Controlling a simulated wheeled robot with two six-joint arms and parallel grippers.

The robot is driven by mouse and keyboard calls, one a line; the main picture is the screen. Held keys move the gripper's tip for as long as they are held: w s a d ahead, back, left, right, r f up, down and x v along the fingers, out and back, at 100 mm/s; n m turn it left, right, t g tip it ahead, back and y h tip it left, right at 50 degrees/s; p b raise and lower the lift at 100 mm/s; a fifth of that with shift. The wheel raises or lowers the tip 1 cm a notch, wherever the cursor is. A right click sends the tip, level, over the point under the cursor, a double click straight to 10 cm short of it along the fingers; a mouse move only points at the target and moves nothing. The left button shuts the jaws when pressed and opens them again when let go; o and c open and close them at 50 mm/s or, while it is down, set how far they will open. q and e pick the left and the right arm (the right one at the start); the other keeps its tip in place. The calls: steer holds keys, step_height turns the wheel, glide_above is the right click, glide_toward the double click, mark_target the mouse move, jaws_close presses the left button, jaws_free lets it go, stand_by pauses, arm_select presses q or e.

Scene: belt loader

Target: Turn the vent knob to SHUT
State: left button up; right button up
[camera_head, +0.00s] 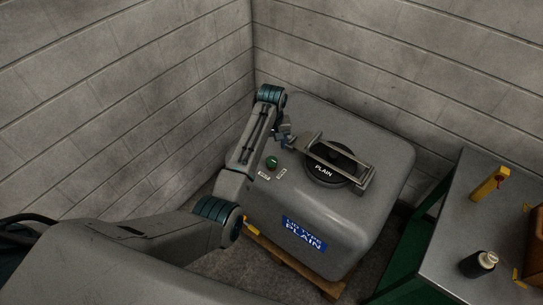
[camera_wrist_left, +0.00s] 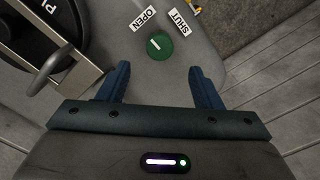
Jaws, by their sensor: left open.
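The vent knob (camera_head: 272,161) is a small round green knob on top of the grey tank (camera_head: 295,195). In the left wrist view the knob (camera_wrist_left: 158,47) has a short white mark pointing toward the OPEN label (camera_wrist_left: 142,19). The SHUT label (camera_wrist_left: 180,20) is to the right of that label. My left gripper (camera_head: 287,139) is near the knob over the tank top. In the wrist view its two blue fingers (camera_wrist_left: 159,69) are open and apart, with nothing between them. The knob lies beyond the fingertips, about centred between them. My right gripper is not in view.
A black lid (camera_head: 329,178) marked PLAIN sits beside the knob, with a metal bar frame (camera_head: 368,178) across it. Block walls (camera_head: 340,45) close in the tank behind. A table (camera_head: 445,225) at right carries a yellow item (camera_head: 489,184) and a dark jar (camera_head: 478,264).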

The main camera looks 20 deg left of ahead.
mark_target(272, 160)
arm_select(q)
step_height(272, 160, down, 8)
steer(key=shift+f+p, duration=0.1)
steer(key=shift+p, duration=0.3)
steer(key=shift+c, duration=0.2)
steer(key=c, duration=1)
